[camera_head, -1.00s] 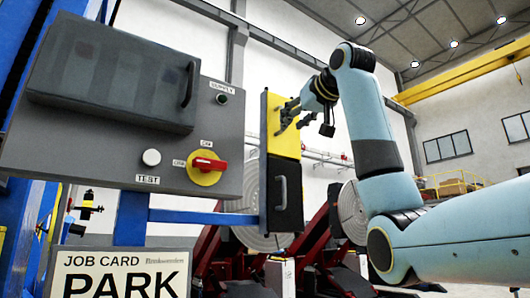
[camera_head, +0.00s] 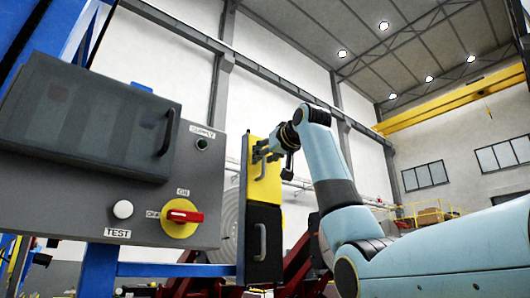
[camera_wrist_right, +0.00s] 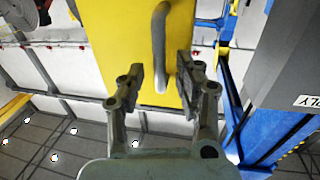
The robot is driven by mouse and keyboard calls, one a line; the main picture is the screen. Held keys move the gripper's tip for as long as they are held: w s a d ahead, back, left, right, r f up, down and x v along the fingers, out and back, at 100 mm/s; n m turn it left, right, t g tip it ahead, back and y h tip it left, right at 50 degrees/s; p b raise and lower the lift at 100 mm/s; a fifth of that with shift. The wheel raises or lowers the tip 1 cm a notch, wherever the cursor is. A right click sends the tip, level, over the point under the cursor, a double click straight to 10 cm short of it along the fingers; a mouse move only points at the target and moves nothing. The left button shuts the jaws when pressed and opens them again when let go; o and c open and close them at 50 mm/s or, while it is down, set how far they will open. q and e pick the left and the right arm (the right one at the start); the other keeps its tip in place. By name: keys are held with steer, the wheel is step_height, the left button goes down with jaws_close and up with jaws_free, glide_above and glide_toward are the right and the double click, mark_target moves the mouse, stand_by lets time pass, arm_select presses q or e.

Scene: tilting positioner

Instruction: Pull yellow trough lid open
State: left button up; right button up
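The yellow lid (camera_head: 264,187) is an upright panel above a black box section with its own handle. It also fills the middle of the right wrist view (camera_wrist_right: 112,40). A grey bar handle (camera_wrist_right: 160,50) stands on its face. My right gripper (camera_head: 262,152) is at the upper part of the yellow panel. In the right wrist view its two fingers (camera_wrist_right: 162,80) are apart, with the lower end of the handle between them and gaps on both sides. Whether a finger touches the panel cannot be told. My left gripper is not in view.
A grey control panel (camera_head: 60,208) with a dark hinged cover (camera_head: 85,115), a white test button (camera_head: 123,209) and a red-and-yellow rotary switch (camera_head: 181,217) stands left of the lid. A black lower box (camera_head: 263,270) with a handle sits below the yellow panel.

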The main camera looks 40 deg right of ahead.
jaws_close()
stand_by(0.5)
